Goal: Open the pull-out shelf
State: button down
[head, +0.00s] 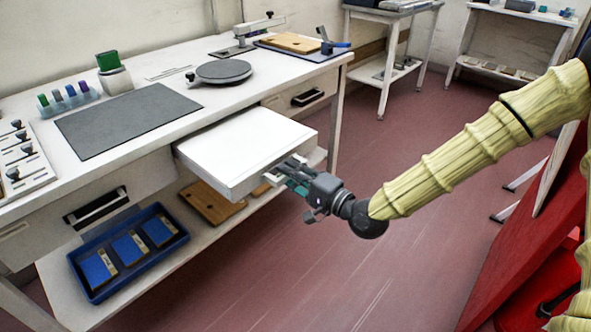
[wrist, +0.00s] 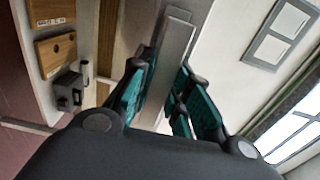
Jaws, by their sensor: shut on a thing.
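The white pull-out shelf (head: 245,147) sticks out from under the worktop of the white bench, between two drawers. My gripper (head: 292,180) is at the shelf's front edge and is shut on its handle. In the wrist view the green-padded fingers (wrist: 155,95) lie on both sides of a pale grey bar, the shelf handle (wrist: 170,62). The fingers hide part of the handle in the head view.
A drawer (head: 300,98) is on the right and another (head: 90,207) on the left. A blue tray (head: 95,290) and wooden boards (head: 210,204) lie on the lower shelf. A grey mat (head: 125,118) and turntable (head: 223,71) lie on the bench. Floor before the shelf is clear.

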jog(key=shift+s, duration=0.1)
jog(key=c, duration=1.3)
grip_release()
jog(key=shift+v, duration=5.95)
